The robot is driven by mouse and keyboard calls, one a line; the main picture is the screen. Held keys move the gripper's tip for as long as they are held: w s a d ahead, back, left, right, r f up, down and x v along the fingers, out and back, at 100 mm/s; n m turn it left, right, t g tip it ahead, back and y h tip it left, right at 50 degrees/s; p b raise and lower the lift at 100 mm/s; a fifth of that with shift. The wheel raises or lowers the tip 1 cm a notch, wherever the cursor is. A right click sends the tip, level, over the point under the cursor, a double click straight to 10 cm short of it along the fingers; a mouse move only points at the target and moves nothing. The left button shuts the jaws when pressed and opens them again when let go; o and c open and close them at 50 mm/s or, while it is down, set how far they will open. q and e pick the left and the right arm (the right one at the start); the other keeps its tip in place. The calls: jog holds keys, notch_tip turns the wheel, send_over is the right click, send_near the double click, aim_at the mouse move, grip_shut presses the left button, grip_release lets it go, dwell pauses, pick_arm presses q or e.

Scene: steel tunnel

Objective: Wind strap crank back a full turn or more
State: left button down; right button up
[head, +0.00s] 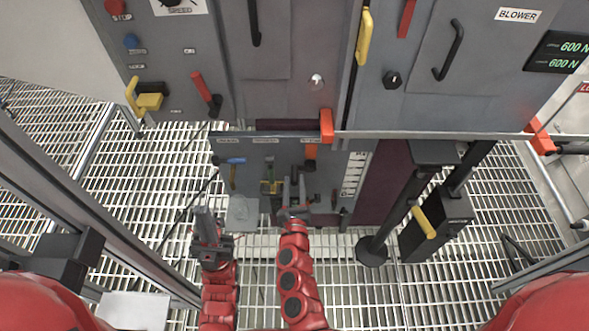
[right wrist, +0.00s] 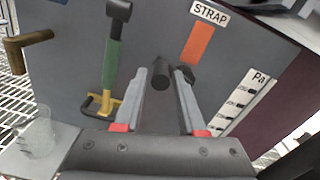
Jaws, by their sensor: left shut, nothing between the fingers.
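In the right wrist view the strap crank (right wrist: 160,76) shows a black round grip, with a dark arm partly hidden behind the right finger. It sits on the grey panel below the orange strap strip (right wrist: 197,44) and its STRAP label. My right gripper (right wrist: 163,76) is open, its two grey fingers on either side of the grip; contact cannot be told. In the head view the right gripper (head: 293,182) covers most of the crank, below the orange strip (head: 311,152). My left gripper (head: 205,212) is shut and empty, over the grating left of the panel.
A green-handled lever (right wrist: 112,62) stands just left of the crank, with a brown handle (right wrist: 28,40) further left. A clear cup (right wrist: 40,135) stands on a ledge at lower left. A pressure scale (right wrist: 240,100) is at right. A cabinet (head: 285,60) rises above the panel.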

aim_at(295, 170)
jog(key=w, duration=0.5)
grip_shut()
